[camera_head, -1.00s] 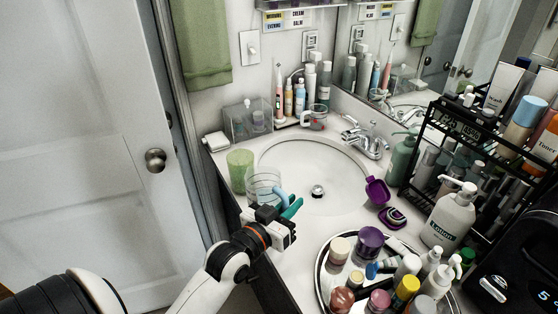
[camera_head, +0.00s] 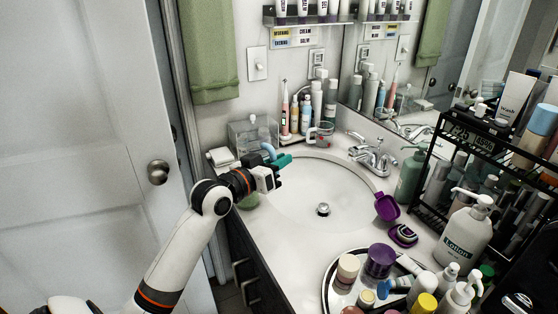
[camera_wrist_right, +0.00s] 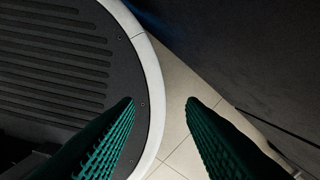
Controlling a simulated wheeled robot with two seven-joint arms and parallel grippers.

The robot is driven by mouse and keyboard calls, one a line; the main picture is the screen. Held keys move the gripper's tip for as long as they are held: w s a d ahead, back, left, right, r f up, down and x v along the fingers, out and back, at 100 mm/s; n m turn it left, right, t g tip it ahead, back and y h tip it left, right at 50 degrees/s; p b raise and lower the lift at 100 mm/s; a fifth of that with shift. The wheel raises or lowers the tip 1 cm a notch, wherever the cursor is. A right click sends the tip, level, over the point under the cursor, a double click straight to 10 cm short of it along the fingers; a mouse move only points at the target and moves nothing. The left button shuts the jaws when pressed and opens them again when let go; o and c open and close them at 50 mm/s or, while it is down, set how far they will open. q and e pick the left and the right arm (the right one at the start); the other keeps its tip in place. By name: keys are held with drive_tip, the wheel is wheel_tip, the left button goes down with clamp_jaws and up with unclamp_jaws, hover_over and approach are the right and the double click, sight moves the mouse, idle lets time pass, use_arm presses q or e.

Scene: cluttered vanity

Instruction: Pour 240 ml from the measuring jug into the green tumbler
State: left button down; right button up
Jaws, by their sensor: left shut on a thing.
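My left gripper (camera_head: 277,164) is shut on the measuring jug's blue handle (camera_head: 268,151), over the sink's far left rim. The jug's clear body is mostly hidden behind the gripper and wrist; its tilt and contents cannot be told. The green tumbler (camera_head: 249,201) stands on the counter left of the sink, mostly hidden by my left wrist; only a low part shows. Whether the jug's lip is over it cannot be told. My right gripper (camera_wrist_right: 160,102) shows only in the right wrist view; its green ribbed fingers are apart and empty, above the floor.
The sink (camera_head: 318,190) is empty. A clear cup with red marks (camera_head: 321,134) stands behind it near toothbrushes and bottles. A clear box (camera_head: 252,133) is behind the jug. A purple scoop (camera_head: 387,206), lotion bottle (camera_head: 466,232) and crowded tray (camera_head: 330,285) lie right and front.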

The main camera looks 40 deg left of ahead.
idle(0.3)
use_arm(q)
drive_tip(key=shift+r, duration=0.15)
drive_tip(key=shift+s+r+n+p, duration=0.1)
drive_tip(key=shift+r+n+p, duration=0.4)
drive_tip(key=shift+p, duration=0.7)
drive_tip(key=shift+r+n+p, duration=0.35)
drive_tip(key=shift+n+p, duration=0.05)
drive_tip(key=shift+p, duration=0.85)
drive_tip(key=shift+r, duration=0.1)
drive_tip(key=shift+r+n+g+p, duration=0.3)
drive_tip(key=shift+n+p, duration=0.5)
drive_tip(key=shift+p, duration=0.25)
